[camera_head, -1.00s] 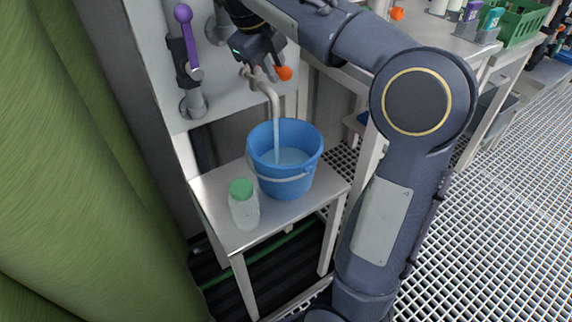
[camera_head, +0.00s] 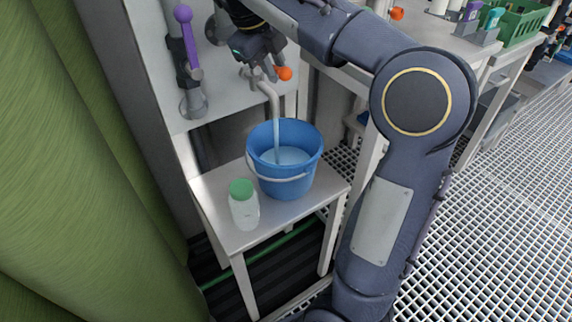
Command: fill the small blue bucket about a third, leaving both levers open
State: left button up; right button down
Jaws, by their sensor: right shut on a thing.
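The small blue bucket (camera_head: 285,185) stands upright on a small table, under the tap spout (camera_head: 274,95). Water runs from the spout into it, and a pool of water (camera_head: 285,157) shows inside. The purple lever (camera_head: 187,37) stands on a grey pipe valve at the upper left. An orange knob (camera_head: 284,73), which looks like the tip of the other lever, shows by the tap. My right gripper (camera_head: 266,68) is at the tap, shut on what appears to be this orange-tipped lever; its fingertips partly hide the lever. My left gripper is not in view.
A clear jar with a green lid (camera_head: 243,207) stands on the small table (camera_head: 229,239), left of the bucket. A green curtain (camera_head: 70,170) hangs at the left. A green crate (camera_head: 520,22) is on a bench at the upper right.

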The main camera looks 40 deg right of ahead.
jog(key=shift+w+d+f, duration=0.1)
jog(key=shift+w+d, duration=0.05)
jog(key=shift+d, duration=0.05)
jog(key=shift+w+d+n, duration=0.1)
jog(key=shift+d+n, duration=0.1)
jog(key=shift+n, duration=0.4)
jog(key=w+d+n+t+y+p, duration=0.3)
jog(key=w+d+n+y+p, duration=0.1)
jog(key=n, duration=1)
jog(key=shift+w+d+f+n+t+p, duration=0.15)
jog(key=shift+w+f+n+t+p, duration=0.2)
jog(key=shift+p, duration=0.4)
jog(key=c, duration=1.4)
grip_release()
jog(key=shift+w+d, duration=0.1)
jog(key=shift+w, duration=0.15)
jog(key=shift+r, duration=0.15)
